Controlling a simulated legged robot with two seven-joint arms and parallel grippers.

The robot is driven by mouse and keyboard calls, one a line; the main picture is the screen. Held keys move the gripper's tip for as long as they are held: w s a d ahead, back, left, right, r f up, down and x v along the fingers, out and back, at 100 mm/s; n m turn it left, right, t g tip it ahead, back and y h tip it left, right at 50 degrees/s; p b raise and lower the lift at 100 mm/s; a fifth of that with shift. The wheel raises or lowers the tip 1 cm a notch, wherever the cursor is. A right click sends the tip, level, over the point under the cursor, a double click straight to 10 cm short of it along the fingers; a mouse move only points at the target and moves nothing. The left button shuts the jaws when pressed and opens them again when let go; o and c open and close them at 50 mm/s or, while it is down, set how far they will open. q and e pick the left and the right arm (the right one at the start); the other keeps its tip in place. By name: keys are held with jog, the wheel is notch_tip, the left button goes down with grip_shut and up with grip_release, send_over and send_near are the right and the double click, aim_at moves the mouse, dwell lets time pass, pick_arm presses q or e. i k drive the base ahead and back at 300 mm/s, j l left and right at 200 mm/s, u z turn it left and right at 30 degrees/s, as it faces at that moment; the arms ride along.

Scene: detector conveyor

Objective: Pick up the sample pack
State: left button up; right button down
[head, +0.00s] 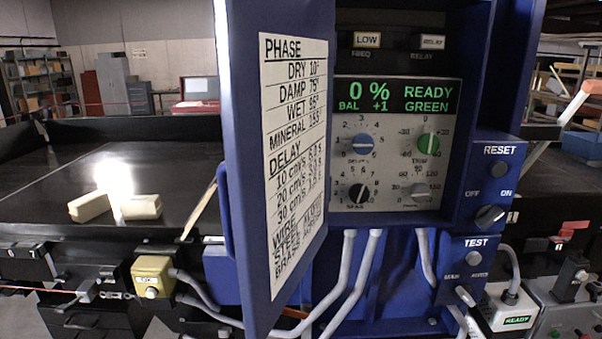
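Two pale cream block-shaped packs lie close together on the black conveyor belt (60,180) at the left. The left pack (90,206) is turned at an angle, and the right pack (140,207) lies nearly square to the view. I cannot tell which of them is the sample pack. A bright glare lies on the belt just behind them. Neither of my grippers is in view.
A blue control cabinet (493,225) fills the middle, its door (240,130) open with a phase chart (295,150). Its display (395,96) reads "0 % READY". Grey cables (340,275) hang below. A yellow button box (153,275) sits on the conveyor's front edge.

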aim_at(84, 209)
jog(key=u, duration=1.35)
jog(key=z, duration=1.2)
jog(key=j+z, duration=1.1)
jog(key=l, duration=0.05)
